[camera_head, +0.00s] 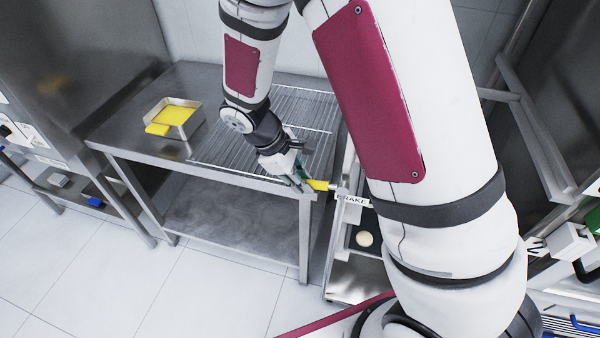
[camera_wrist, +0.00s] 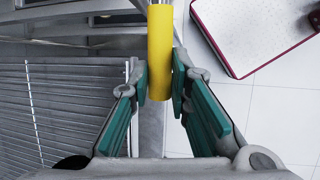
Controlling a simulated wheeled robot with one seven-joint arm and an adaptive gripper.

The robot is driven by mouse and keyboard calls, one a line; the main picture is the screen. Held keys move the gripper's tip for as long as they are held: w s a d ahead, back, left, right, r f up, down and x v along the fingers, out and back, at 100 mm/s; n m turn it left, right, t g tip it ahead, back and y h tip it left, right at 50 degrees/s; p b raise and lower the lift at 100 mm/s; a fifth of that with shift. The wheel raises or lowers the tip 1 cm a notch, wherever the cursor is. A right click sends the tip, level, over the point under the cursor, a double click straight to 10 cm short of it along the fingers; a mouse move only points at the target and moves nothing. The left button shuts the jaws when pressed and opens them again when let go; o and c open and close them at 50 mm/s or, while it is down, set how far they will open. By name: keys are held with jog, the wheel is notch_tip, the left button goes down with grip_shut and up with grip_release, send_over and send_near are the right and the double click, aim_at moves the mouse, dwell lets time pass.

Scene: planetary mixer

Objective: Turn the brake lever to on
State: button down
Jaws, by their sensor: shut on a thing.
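The brake lever shows as a yellow handle (camera_head: 318,185) beside the white label reading BRAKE (camera_head: 352,200) in the head view. In the wrist view the yellow handle (camera_wrist: 160,55) stands upright in the picture on a metal rod. My gripper (camera_head: 302,175) is at the handle, by the table's front right corner. In the wrist view my gripper (camera_wrist: 160,85) has its green-padded fingers on either side of the handle's lower end, shut on it. The lever's pivot and the far side of the handle are hidden.
A steel table (camera_head: 150,152) with a wire rack (camera_head: 225,150) stands to the left. A metal pan with yellow contents (camera_head: 172,118) sits on it. A pale round thing (camera_head: 364,239) lies on a lower shelf under the label. White floor (camera_head: 190,290) is clear in front.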

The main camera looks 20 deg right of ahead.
notch_tip(320, 180, down, 3)
jog(key=shift+w+g+h+b, duration=0.15)
jog(key=shift+g+h+b, duration=0.65)
jog(key=shift+h+b, duration=0.4)
jog(key=shift+s+d+f+n+g+h+b, duration=0.2)
jog(key=shift+s+d+f+g+h+b, duration=0.15)
jog(key=shift+f+g+h+b, duration=0.35)
jog(key=shift+s+d+f+n+g+h+b, duration=0.25)
jog(key=shift+d+f+g+h+b, duration=0.2)
jog(key=shift+f+h+b, duration=0.5)
jog(key=shift+s+d+f+n+g+h+b, duration=0.15)
jog(key=shift+s+d+f+g+h+b, duration=0.35)
jog(key=shift+h+b, duration=0.65)
jog(key=shift+f, duration=0.1)
jog(key=c, duration=1.5)
grip_release()
jog(key=shift+c, duration=0.2)
jog(key=shift+o, duration=0.3)
jog(key=v, duration=1.2)
